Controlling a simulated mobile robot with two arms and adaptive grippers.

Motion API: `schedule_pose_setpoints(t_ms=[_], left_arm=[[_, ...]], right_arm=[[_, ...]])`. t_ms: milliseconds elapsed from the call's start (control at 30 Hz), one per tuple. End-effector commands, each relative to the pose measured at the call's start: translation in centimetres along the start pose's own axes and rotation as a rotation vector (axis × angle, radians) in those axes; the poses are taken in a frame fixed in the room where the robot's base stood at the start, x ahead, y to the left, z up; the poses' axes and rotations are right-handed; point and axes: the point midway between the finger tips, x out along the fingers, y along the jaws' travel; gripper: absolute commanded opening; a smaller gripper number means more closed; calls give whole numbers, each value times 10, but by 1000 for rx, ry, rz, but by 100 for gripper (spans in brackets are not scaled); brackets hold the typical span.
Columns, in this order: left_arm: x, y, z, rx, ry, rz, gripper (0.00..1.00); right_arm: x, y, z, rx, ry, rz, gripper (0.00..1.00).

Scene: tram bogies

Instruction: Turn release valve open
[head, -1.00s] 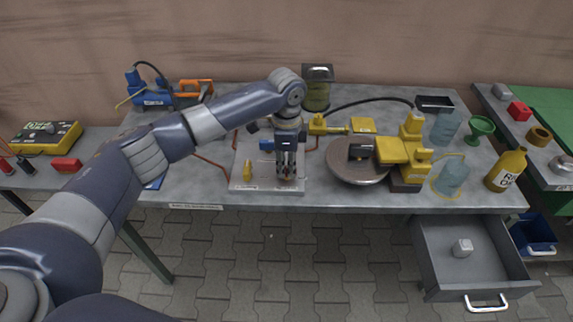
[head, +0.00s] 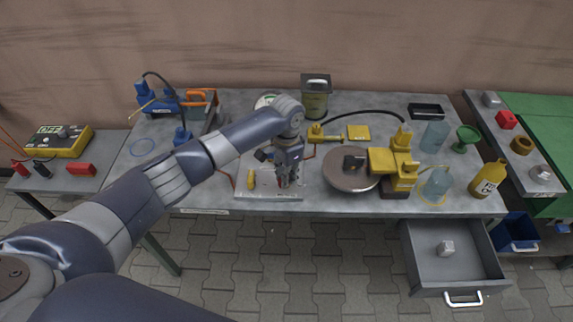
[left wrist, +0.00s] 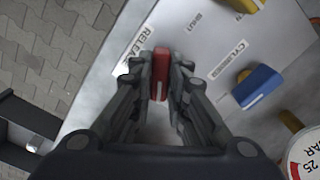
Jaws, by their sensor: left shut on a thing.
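The release valve's red handle (left wrist: 161,76) stands between the fingers of my left gripper (left wrist: 162,70) in the left wrist view, beside a label starting "RELEA". The gripper is shut on it. In the head view my left gripper (head: 287,181) is over the metal valve plate (head: 262,194), and its fingers hide the red handle. A blue handle (left wrist: 259,87) sits near the "CYLINDER" label, and part of a yellow handle (left wrist: 245,4) shows by "SHUT". My right gripper is out of view.
A pressure gauge (left wrist: 306,158) shows partly at the wrist view's corner. Right of the plate are a round metal disc (head: 350,178) and a yellow device (head: 392,163). An open drawer (head: 432,270) juts out below the table. A yellow bottle (head: 490,177) stands at right.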

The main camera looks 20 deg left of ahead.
Motion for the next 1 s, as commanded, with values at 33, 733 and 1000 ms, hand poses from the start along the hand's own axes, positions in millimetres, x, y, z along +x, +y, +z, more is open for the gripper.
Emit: schedule_pose_setpoints(t_ms=[33, 733, 1000], left_arm=[[-6, 2, 0, -46, -2, 5, 0], [-4, 1, -1, -700, -1, 3, 0], [-2, 1, -1, -887, 0, 2, 0]], right_arm=[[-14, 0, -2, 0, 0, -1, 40], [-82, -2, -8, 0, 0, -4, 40], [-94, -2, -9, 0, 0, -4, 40]])
